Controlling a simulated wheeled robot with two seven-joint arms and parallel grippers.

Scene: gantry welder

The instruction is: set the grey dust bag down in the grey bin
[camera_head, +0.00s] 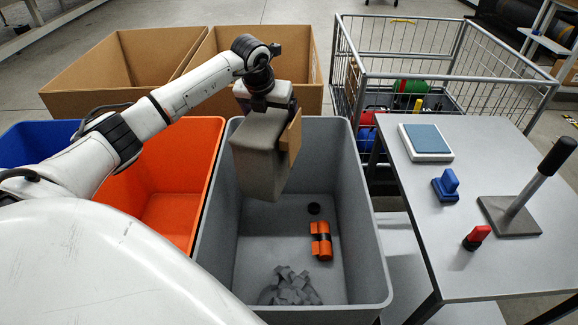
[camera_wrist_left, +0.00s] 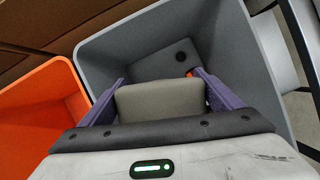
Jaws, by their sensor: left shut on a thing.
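The grey dust bag (camera_head: 258,158) is a boxy grey block with a brown cardboard-like piece (camera_head: 290,138) at its right side. My left gripper (camera_head: 262,100) is shut on the bag and holds it over the far left part of the grey bin (camera_head: 365,235), above the bin's floor. In the left wrist view the bag (camera_wrist_left: 160,101) sits between the purple fingers of my gripper (camera_wrist_left: 158,92), with the grey bin (camera_wrist_left: 225,40) below. The gripper's fingertips are mostly hidden in the head view. My right gripper is not in view.
In the grey bin lie an orange cylinder part (camera_head: 321,241), a black ring (camera_head: 314,208) and a pile of grey scraps (camera_head: 290,288). An orange bin (camera_head: 170,215) stands left, cardboard boxes (camera_head: 120,65) behind, a wire cage (camera_head: 450,60) and a table (camera_head: 455,215) right.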

